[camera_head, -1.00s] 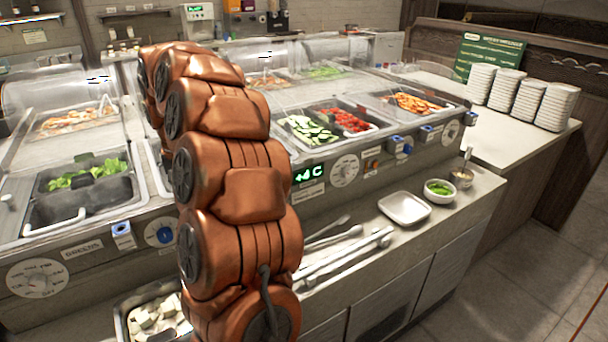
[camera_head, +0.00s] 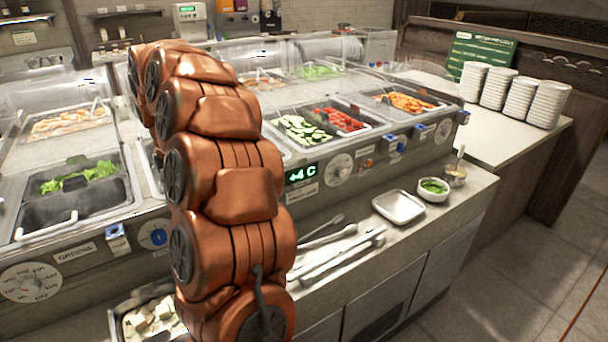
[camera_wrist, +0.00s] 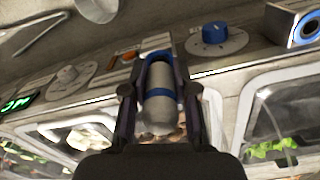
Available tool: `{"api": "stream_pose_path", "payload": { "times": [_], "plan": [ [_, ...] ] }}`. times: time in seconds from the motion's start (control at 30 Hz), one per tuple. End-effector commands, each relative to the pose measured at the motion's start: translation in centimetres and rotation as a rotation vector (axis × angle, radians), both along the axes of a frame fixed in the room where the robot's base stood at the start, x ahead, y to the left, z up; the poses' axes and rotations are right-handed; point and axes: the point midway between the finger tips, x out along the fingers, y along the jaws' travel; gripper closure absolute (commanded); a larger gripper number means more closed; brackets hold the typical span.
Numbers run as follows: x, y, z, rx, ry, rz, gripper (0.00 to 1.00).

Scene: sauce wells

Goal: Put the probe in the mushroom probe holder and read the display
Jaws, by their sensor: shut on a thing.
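My gripper (camera_wrist: 158,76) is shut on a grey cylindrical probe (camera_wrist: 160,102) with a blue band, in the wrist view. The probe is held in front of the counter's control panel. In the head view, my arm hides the gripper and the probe. A green lit display (camera_head: 301,174) reads +4 C; part of it also shows at the left of the wrist view (camera_wrist: 17,104). A blue-rimmed holder (camera_wrist: 303,27) is at the upper right of the wrist view. I cannot tell which holder is the mushroom one; its label is not readable.
A blue-topped dial (camera_wrist: 214,36) is beside the probe. The pan of greens (camera_head: 75,210) is left of my arm. Tongs (camera_head: 338,255), a white tray (camera_head: 398,207) and a green sauce bowl (camera_head: 433,189) are on the front ledge. Plate stacks (camera_head: 546,103) stand at right.

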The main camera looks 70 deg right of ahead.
Motion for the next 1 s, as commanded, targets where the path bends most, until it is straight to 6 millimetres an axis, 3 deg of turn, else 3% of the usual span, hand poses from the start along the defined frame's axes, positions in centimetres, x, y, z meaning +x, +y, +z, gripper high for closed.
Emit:
{"api": "stream_pose_path", "payload": {
  "times": [1.0],
  "plan": [
    [0.0, 0.0, 5.0, 0.000, 0.000, 0.000, 1.00]
  ]
}}
